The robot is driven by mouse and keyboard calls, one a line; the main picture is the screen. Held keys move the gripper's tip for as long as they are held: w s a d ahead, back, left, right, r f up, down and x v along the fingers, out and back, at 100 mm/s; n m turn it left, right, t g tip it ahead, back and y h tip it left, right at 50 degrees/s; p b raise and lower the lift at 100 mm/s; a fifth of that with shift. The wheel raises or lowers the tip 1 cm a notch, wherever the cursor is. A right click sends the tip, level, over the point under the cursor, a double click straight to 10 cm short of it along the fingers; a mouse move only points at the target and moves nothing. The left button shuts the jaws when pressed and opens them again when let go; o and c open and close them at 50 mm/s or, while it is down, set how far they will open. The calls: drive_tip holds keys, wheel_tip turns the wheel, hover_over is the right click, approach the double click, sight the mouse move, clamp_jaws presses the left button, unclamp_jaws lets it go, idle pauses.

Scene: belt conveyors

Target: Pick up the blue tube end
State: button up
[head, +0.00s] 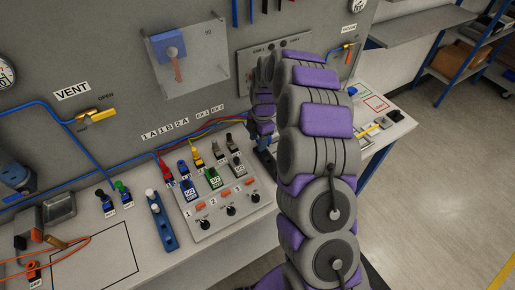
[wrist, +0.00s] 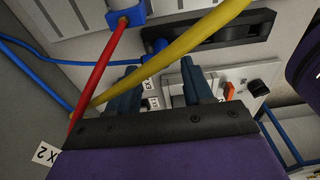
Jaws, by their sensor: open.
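My gripper (wrist: 160,68) shows two dark teal fingers in the wrist view, apart, with nothing held between them. A short blue cylindrical piece (wrist: 156,46) lies just beyond the gap, partly behind a yellow tube; I cannot tell whether it is the blue tube end. A thin blue tube (wrist: 50,58) curves in from the left. In the head view my gripper (head: 263,140) is beside the right end of the valve panel, mostly hidden by my arm. A blue connector (head: 183,168) stands in the row of coloured connectors to its left; another blue tube (head: 62,120) runs down the wall.
Yellow (wrist: 180,50) and red (wrist: 97,75) tubes cross close in front of my fingers. The valve panel (head: 225,218) has several knobs and connectors. Open floor (head: 450,150) lies to the right.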

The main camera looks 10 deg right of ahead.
drive_tip(key=f, duration=0.2)
drive_tip(key=shift+s+d+f, duration=0.1)
drive_tip(key=shift+d+f, duration=0.15)
drive_tip(key=shift+f, duration=0.1)
drive_tip(key=shift+d, duration=0.6)
drive_tip(key=shift+a, duration=0.8)
drive_tip(key=c, duration=0.8)
drive_tip(key=shift+d, duration=0.4)
clamp_jaws()
